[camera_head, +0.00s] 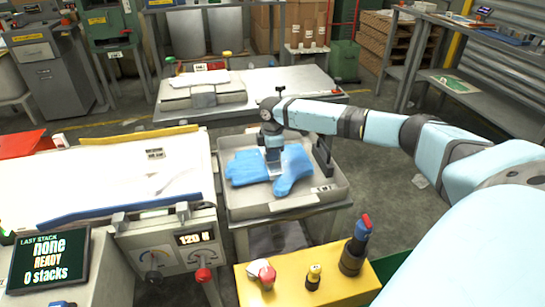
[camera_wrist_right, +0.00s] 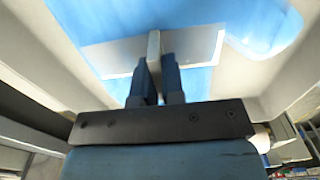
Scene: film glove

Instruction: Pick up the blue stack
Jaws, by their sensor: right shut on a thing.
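The blue stack (camera_head: 246,170) is a pile of blue, glove-shaped film in the grey tray. Its right part (camera_head: 295,166) bends towards the front. My right gripper (camera_head: 273,168) points down over its middle and is shut on a pale upright tab on the stack. In the right wrist view the gripper (camera_wrist_right: 157,62) has its fingers on either side of this tab, which rises from a pale band (camera_wrist_right: 200,47) across the blue film (camera_wrist_right: 120,18). I cannot tell whether the stack touches the tray floor. My left gripper is not in view.
The grey tray (camera_head: 232,205) has raised walls and a dark upright post (camera_head: 323,158) at right. A white-topped machine (camera_head: 110,180) stands close at left. A yellow panel (camera_head: 330,283) with knobs is in front. A bench (camera_head: 300,85) stands behind.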

